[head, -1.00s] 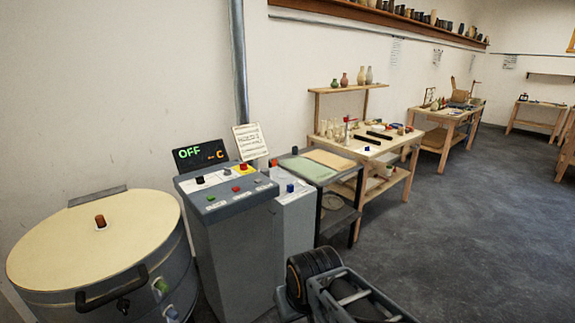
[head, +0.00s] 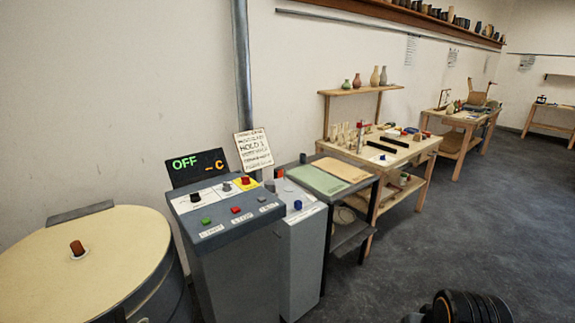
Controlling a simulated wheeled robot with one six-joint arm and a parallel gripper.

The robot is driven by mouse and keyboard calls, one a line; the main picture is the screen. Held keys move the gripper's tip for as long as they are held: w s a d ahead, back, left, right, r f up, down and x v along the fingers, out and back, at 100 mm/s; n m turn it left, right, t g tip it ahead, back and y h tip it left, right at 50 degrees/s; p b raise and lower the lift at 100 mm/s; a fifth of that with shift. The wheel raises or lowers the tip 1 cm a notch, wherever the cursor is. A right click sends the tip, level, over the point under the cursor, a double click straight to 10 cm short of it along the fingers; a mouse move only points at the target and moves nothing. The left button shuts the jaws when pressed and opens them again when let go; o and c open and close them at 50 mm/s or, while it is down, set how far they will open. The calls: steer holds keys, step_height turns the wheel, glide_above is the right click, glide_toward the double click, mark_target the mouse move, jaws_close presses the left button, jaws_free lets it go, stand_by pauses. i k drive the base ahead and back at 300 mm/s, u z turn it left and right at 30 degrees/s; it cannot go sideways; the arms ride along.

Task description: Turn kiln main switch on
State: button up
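The kiln control box (head: 240,262) is a grey pedestal with a sloped top panel. On the panel are a black knob (head: 195,198), a red knob (head: 245,180) on a yellow patch, and green and red buttons. I cannot read which control is the main switch. The display (head: 197,168) behind it reads OFF in green and "_C" in orange. The round kiln (head: 100,262), with a cream lid and a brown knob, stands at the left. My gripper is not in view; only a dark part of my arm shows at the bottom right.
A second grey pedestal (head: 308,245) with a blue knob (head: 298,204) stands right of the control box. A dark cart (head: 350,238) and a wooden worktable (head: 420,150) follow along the wall. A sign (head: 254,150) leans behind the panel. The floor (head: 480,220) at right is clear.

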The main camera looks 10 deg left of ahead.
mark_target(246, 181)
steer(key=z, duration=0.2)
steer(key=i, duration=1.25)
steer(key=u, duration=0.5)
steer(key=i, duration=0.7)
steer(key=u, duration=0.6)
